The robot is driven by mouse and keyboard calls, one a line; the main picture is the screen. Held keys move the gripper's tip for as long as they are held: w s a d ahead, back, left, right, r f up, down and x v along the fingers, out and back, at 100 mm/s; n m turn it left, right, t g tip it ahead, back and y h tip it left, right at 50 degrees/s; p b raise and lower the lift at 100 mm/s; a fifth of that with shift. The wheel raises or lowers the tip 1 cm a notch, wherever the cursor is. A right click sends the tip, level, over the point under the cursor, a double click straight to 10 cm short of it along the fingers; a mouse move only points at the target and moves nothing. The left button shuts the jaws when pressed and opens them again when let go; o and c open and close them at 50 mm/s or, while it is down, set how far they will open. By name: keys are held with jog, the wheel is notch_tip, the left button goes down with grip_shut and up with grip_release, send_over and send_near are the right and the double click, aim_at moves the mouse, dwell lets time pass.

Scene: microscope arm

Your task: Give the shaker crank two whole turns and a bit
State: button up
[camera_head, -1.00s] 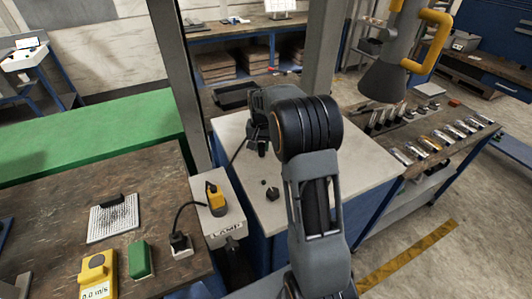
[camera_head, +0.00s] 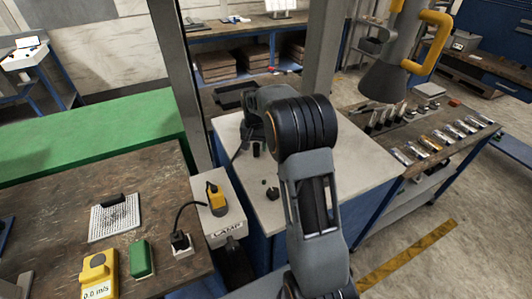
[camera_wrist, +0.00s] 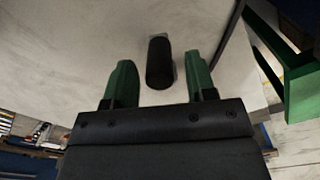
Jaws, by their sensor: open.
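In the wrist view a black upright cylindrical handle (camera_wrist: 159,62), which looks like the crank's grip, stands out from a pale surface. My gripper (camera_wrist: 160,68) is open, with one green finger on each side of the handle. A gap shows between the handle and each finger. In the head view my gripper (camera_head: 251,147) is small and dark, low over the pale tabletop (camera_head: 340,160), partly hidden by my own arm. The rest of the crank and the shaker cannot be made out clearly.
A small dark knob (camera_head: 272,193) stands on the pale tabletop, nearer the front. A box marked LAMP (camera_head: 226,232) with a yellow device (camera_head: 216,199) is to the left. A post (camera_head: 322,50) rises behind my arm. Tools line the right-hand bench (camera_head: 440,150).

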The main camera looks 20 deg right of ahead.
jog(key=shift+r, duration=0.15)
notch_tip(320, 180, up, 8)
jog(key=p, duration=0.6)
dwell(0.5)
jog(key=s+a+r+n+t+b, duration=0.1)
jog(key=s+a+r+n, duration=0.1)
jog(key=s, duration=0.6)
jog(key=s+a+r+n+t+b, duration=0.1)
jog(key=s+a+n+t, duration=0.1)
jog(key=s, duration=0.6)
jog(key=s+a+r+n+t, duration=0.1)
jog(key=s+a, duration=0.3)
jog(key=s, duration=0.4)
jog(key=shift+s+r+n+t+b, duration=0.35)
jog(key=shift+r+n+t+b, duration=0.05)
jog(key=shift+r, duration=0.4)
